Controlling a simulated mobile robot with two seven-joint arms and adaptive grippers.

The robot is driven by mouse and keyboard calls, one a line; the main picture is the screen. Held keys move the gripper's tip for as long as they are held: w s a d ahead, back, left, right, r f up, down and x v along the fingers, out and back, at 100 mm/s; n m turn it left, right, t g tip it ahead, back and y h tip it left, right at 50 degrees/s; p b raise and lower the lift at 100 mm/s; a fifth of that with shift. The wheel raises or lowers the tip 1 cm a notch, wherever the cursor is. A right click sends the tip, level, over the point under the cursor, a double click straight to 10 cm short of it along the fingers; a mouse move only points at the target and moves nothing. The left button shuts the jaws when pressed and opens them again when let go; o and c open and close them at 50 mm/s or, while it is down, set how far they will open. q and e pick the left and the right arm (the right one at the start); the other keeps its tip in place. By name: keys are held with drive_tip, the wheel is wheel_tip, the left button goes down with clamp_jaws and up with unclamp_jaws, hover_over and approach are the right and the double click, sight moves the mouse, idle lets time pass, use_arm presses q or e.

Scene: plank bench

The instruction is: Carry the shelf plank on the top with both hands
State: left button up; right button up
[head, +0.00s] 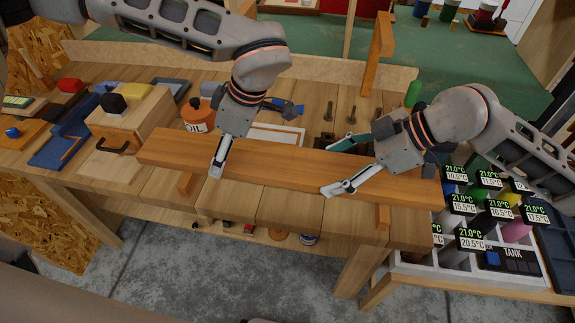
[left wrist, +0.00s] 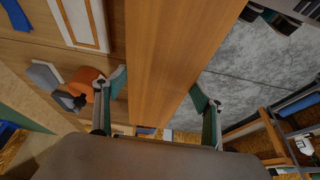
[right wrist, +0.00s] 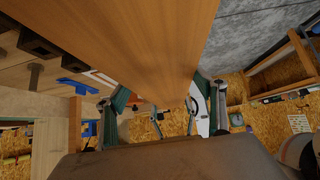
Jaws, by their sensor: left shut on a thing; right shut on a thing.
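The shelf plank (head: 275,171) is a long orange-brown board lying slantwise across the front of the workbench in the head view. My left gripper (head: 217,157) is shut on its left part, with one finger showing on the near side. My right gripper (head: 332,168) is shut on its right part, with a finger at each long edge. In the left wrist view the plank (left wrist: 170,60) runs between both fingers. In the right wrist view the plank (right wrist: 150,45) also lies between the fingers. I cannot tell whether it touches the bench.
The wooden bench (head: 90,185) carries a wooden box with a handle (head: 125,125), an orange oil can (head: 197,113) and a white frame (head: 277,134). A white rack of labelled bottles (head: 405,270) stands at the right. Grey floor (head: 200,270) lies in front.

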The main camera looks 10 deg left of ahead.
use_arm(q)
drive_tip(key=shift+w, duration=0.45)
use_arm(e)
drive_tip(key=shift+w+r, duration=0.15)
drive_tip(key=shift+w, duration=0.3)
use_arm(q)
drive_tip(key=shift+s+r, duration=0.1)
use_arm(e)
drive_tip(key=shift+s, duration=0.1)
